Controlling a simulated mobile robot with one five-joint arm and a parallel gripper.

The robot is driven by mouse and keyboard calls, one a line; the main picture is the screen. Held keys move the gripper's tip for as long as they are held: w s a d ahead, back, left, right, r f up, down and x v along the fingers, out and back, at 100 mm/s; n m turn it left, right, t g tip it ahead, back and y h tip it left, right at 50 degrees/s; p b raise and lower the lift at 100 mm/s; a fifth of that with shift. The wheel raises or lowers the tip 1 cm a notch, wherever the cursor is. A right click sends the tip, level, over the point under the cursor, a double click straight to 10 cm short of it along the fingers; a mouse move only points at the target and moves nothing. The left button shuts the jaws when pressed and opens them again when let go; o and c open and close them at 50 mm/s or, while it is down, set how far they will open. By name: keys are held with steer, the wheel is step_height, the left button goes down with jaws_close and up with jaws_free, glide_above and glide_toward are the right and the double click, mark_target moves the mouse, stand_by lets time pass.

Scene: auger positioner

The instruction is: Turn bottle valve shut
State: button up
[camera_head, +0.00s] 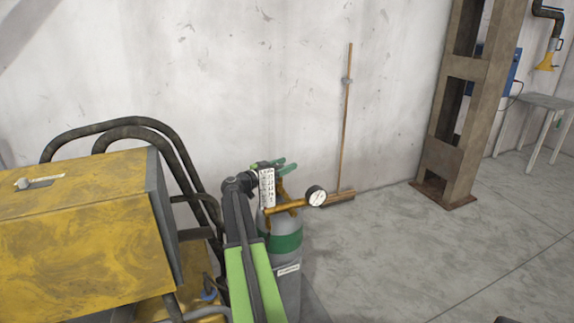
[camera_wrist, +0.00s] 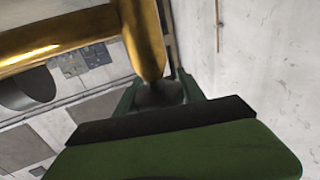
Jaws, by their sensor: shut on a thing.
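The gas bottle (camera_head: 285,243), grey with a green band, stands upright beside the yellow machine in the head view. Its brass valve (camera_head: 284,190) is at the top, with a round white gauge (camera_head: 316,196) on the right. My gripper (camera_head: 283,165) is at the valve's top, above the gauge. In the wrist view my gripper's (camera_wrist: 160,86) green fingers are on either side of a dark grey part, the valve handle (camera_wrist: 160,95), at the end of the brass body (camera_wrist: 145,40). The gripper is shut on it. The handle is mostly hidden in the head view.
A yellow machine (camera_head: 85,235) with black hoses (camera_head: 130,130) stands close on the left. A broom (camera_head: 347,125) leans on the wall behind the bottle. A brown steel column (camera_head: 461,100) stands further right. The floor (camera_head: 420,260) right of the bottle is clear.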

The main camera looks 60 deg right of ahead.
steer(key=m+g+y, duration=0.1)
steer(key=g, duration=0.1)
steer(key=m+g, duration=0.1)
steer(key=g, duration=0.1)
steer(key=shift+s+a+m+y, duration=0.15)
steer(key=shift+m+y, duration=0.25)
steer(key=m+g+y, duration=0.2)
steer(key=g, duration=0.1)
steer(key=m+g+y, duration=0.1)
steer(key=shift+s+a+y, duration=0.25)
steer(key=shift+s+y, duration=0.05)
steer(key=shift+s, duration=0.05)
steer(key=shift+s+a+r+m+g+y, duration=0.1)
steer(key=shift+s+a+m+g+y, duration=0.1)
steer(key=shift+m+g+y, duration=0.5)
steer(key=shift+s+a+f+m+g+y, duration=0.1)
steer(key=shift+a+m+g+y, duration=0.1)
steer(key=shift+m+g+y, duration=0.55)
steer(key=shift+s+a+r+m+g+y, duration=0.1)
steer(key=shift+s+a+m+g+y, duration=0.2)
steer(key=shift+m+y, duration=0.7)
steer(key=shift+w+y, duration=0.1)
steer(key=shift+y, duration=0.25)
steer(key=o, duration=1.3)
steer(key=shift+o, duration=0.3)
